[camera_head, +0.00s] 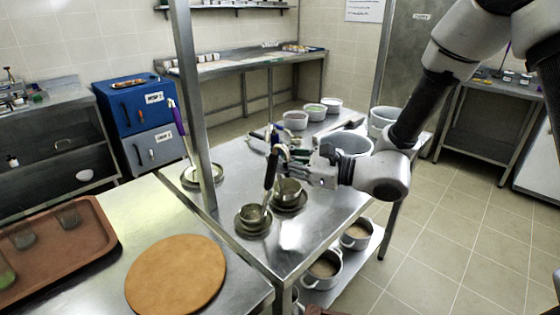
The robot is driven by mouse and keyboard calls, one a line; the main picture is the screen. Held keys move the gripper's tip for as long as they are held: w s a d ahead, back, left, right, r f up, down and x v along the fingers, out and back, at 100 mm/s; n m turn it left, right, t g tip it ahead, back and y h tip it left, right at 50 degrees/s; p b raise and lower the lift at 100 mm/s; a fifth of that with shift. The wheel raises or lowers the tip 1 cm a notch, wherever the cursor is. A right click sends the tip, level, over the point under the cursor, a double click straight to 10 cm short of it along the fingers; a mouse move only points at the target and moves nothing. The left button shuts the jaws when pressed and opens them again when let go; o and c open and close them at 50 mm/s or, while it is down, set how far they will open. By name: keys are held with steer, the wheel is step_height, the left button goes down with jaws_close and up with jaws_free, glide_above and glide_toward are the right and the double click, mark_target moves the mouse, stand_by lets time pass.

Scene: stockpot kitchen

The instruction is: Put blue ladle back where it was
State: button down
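My gripper (290,160) reaches in from the right over the middle of the steel table. Its fingertips are small and overlap several utensil handles, so its opening and any grip cannot be told. A small blue piece (276,136), perhaps the blue ladle's handle, shows just above the fingers; the rest of that ladle cannot be made out. A black handle (270,172) stands steeply just left of the fingers, above a small metal bowl (252,213) on a saucer. A second metal bowl (289,188) stands below my gripper. A purple-handled utensil (179,121) leans upright in a dish (201,175) at the left.
A steel post (192,90) rises from the steel table (236,167). A large pot (347,142) stands behind my gripper, and several smaller pots stand farther back. A round brown board (176,275) and brown tray (97,222) lie at front left. Pots (322,270) stand on the lower shelf.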

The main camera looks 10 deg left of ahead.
steer(key=shift+f, duration=0.15)
steer(key=c, duration=1.4)
jaws_free()
steer(key=shift+d, duration=0.1)
steer(key=shift+c, duration=0.2)
